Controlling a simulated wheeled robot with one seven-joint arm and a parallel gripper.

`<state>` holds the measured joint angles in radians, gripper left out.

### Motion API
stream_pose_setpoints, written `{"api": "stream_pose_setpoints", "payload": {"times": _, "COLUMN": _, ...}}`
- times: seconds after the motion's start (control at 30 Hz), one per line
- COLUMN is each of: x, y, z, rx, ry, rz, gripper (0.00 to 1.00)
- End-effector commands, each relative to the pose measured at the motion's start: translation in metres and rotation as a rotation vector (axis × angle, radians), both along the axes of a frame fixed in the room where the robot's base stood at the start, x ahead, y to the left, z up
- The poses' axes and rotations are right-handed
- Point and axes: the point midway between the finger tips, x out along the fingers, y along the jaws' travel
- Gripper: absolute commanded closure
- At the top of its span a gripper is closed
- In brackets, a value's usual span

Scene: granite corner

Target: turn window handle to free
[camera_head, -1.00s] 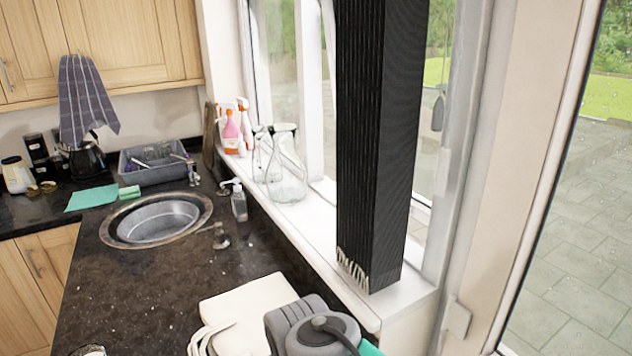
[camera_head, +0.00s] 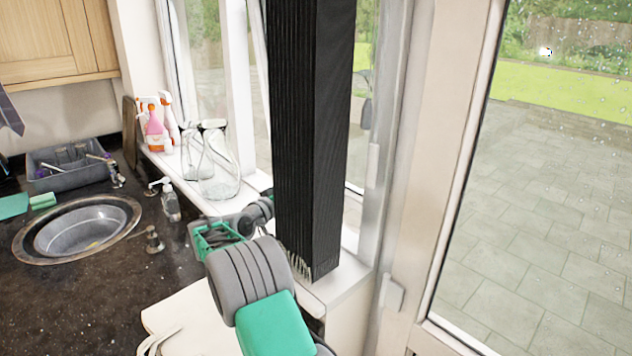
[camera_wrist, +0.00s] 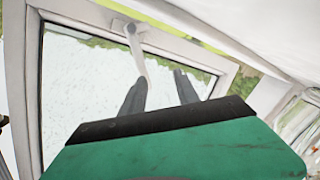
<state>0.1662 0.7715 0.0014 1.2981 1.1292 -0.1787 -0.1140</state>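The window handle (camera_wrist: 140,52) is a pale lever on a window frame in the wrist view. It hangs from a mount on the upper frame bar and slants down in front of the glass. My gripper (camera_wrist: 160,80) has its two dark fingers apart, pointing at the window. The handle's lower end lies close to the left finger's tip, within the gap side; whether they touch I cannot tell. In the head view my arm reaches behind the black pleated blind, and my gripper is hidden there. I cannot make out the handle in the head view.
The black pleated blind (camera_head: 312,150) stands on the white sill (camera_head: 345,278), close to my wrist. Clear glass bottles (camera_head: 216,170) and spray bottles (camera_head: 155,125) stand on the sill to the left. A round sink (camera_head: 80,232) sits in the dark counter.

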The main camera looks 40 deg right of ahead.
Motion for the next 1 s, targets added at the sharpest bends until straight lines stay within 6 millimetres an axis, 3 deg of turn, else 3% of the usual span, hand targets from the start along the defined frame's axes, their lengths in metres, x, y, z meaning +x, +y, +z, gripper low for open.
{"api": "stream_pose_setpoints", "payload": {"times": 0.17, "x": -0.005, "y": -0.017, "z": 0.006, "rx": -0.057, "ry": -0.005, "rz": -0.035, "gripper": 0.63}}
{"api": "stream_pose_setpoints", "payload": {"times": 0.5, "x": 0.018, "y": -0.062, "z": 0.007, "rx": -0.068, "ry": 0.003, "rz": -0.039, "gripper": 0.63}}
{"api": "stream_pose_setpoints", "payload": {"times": 0.87, "x": 0.020, "y": -0.076, "z": 0.005, "rx": -0.063, "ry": 0.000, "rz": -0.033, "gripper": 0.63}}
{"api": "stream_pose_setpoints", "payload": {"times": 1.0, "x": 0.015, "y": -0.083, "z": 0.004, "rx": -0.057, "ry": -0.003, "rz": -0.035, "gripper": 0.73}}
